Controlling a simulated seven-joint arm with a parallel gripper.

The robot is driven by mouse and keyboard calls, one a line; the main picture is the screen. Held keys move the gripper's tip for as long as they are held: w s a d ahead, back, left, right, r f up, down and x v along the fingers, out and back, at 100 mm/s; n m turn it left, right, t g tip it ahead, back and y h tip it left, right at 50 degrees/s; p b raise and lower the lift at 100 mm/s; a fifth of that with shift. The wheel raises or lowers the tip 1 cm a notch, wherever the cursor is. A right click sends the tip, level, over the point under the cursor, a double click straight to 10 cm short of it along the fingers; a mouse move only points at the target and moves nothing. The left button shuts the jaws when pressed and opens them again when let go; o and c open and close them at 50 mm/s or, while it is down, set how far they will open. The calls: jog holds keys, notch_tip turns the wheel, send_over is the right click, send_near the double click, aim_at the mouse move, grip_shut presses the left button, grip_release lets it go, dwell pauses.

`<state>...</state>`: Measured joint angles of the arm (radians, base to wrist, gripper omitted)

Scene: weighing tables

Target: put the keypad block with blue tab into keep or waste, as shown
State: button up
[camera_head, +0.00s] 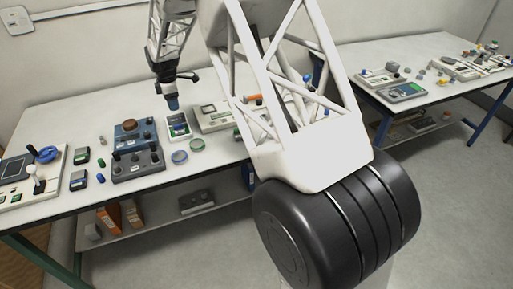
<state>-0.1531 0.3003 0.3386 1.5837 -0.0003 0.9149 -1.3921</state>
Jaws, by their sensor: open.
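My gripper (172,104) hangs over the back of the left table, just above a small white tray (169,134) with a green inside. A small blue item (179,126) shows in that tray, and I cannot tell whether it is the blue tab of the keypad block. My gripper is open; its blue-grey tip is too small to make out detail. Two small dark blocks with green faces, one behind (82,155) and one in front (78,181), stand left of the dark knob boxes. No keep or waste label is readable.
A blue knob box (135,130) and a dark grey knob box (138,163) stand left of the tray. A joystick panel (40,178) is far left. My arm hides the table's right part.

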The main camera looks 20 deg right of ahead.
jog(key=s+d+r+m+t, duration=0.1)
jog(key=s+d+r+m, duration=0.3)
jog(key=s+r, duration=0.7)
jog(key=s+d+r+m, duration=0.5)
jog(key=s+r, duration=0.1)
jog(key=s, duration=0.9)
jog(key=s+d+m, duration=0.2)
jog(key=s+m, duration=0.2)
jog(key=s, duration=1.1)
jog(key=s+d+m+t, duration=0.1)
jog(key=s+m, duration=0.4)
jog(key=s, duration=1)
jog(key=shift+d+f+t, duration=0.15)
jog(key=shift+d+t, duration=0.15)
jog(key=shift+d, duration=0.5)
